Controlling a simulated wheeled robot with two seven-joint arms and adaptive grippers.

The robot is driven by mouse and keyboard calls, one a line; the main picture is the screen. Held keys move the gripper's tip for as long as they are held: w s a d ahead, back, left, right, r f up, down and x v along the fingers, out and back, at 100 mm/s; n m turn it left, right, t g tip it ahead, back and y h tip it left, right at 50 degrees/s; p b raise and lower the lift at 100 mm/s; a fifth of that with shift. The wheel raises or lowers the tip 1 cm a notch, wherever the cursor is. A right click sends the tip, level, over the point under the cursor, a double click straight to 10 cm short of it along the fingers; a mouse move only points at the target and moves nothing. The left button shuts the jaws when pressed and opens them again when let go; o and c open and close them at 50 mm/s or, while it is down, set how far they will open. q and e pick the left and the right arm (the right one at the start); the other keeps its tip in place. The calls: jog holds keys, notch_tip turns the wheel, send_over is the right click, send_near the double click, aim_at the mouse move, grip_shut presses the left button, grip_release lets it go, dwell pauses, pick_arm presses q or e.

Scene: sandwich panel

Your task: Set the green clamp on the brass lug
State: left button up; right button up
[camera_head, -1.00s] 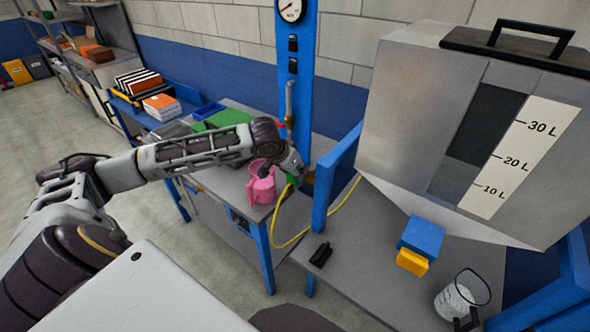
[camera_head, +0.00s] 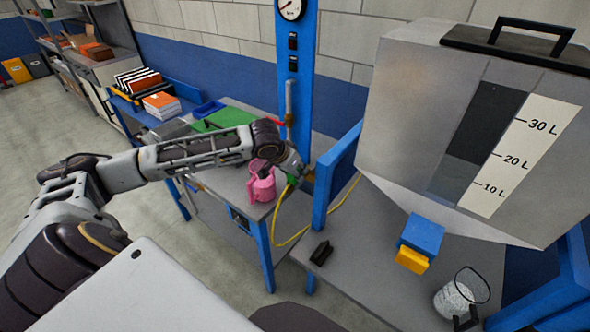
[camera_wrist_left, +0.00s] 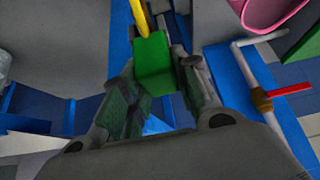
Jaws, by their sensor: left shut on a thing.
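The green clamp (camera_wrist_left: 153,64) is between the fingers of my left gripper (camera_wrist_left: 157,45), which is shut on it. In the head view the clamp (camera_head: 291,181) shows only as a small green patch below my left gripper (camera_head: 293,176). The gripper is beside the blue column. A small brass-coloured piece (camera_head: 309,175), apparently the brass lug, shows just right of the gripper. I cannot tell whether the clamp touches it. A yellow hose (camera_wrist_left: 138,18) runs up to the clamp in the wrist view. My right gripper is not clearly seen.
A pink jug (camera_head: 261,187) stands close by on the grey bench. A pipe valve with a red handle (camera_wrist_left: 291,90) is right of the gripper.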

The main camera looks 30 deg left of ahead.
pick_arm(q)
jog(key=shift+f, duration=0.1)
jog(key=o, duration=1.2)
jog(key=v, duration=1.2)
dwell(0.4)
dwell(0.7)
